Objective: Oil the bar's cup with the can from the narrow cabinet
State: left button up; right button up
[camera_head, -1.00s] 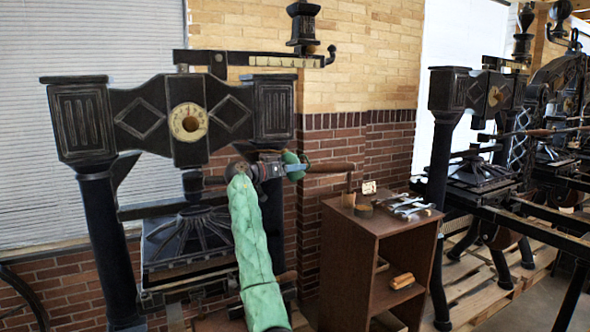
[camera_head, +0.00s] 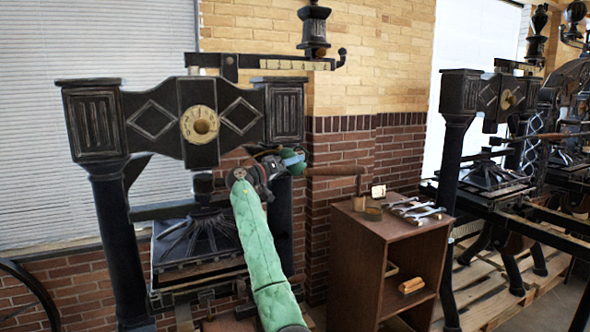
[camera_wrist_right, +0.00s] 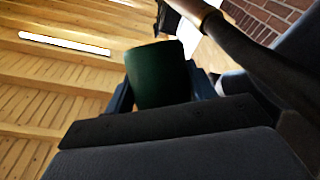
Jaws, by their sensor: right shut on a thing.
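My right gripper (camera_head: 289,160) is at the end of the green-sleeved arm, in front of the near press's right column. It is shut on a dark green can (camera_wrist_right: 158,74), which sits between blue fingers in the right wrist view. In the head view the can (camera_head: 293,157) is small and partly covered by the gripper. The press bar's wooden handle (camera_head: 335,171) sticks out just right of the gripper. I cannot make out the bar's cup. The narrow brown cabinet (camera_head: 375,262) stands to the right. My left gripper is not in view.
The near black press (camera_head: 199,124) has a round dial and thick columns. Several wrenches (camera_head: 418,209) and small items lie on the cabinet top. A wooden block (camera_head: 411,285) lies on its shelf. More presses stand at the right. A brick wall (camera_head: 365,75) is behind.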

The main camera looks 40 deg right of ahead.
jog(key=shift+a+r, duration=0.1)
jog(key=shift+r, duration=0.05)
jog(key=shift+w+r, duration=0.1)
pick_arm(q)
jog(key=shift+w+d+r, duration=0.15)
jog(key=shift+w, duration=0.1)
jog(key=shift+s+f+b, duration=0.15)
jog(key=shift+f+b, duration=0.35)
jog(key=shift+b, duration=0.15)
pick_arm(e)
jog(key=shift+a, duration=0.15)
dwell(0.9)
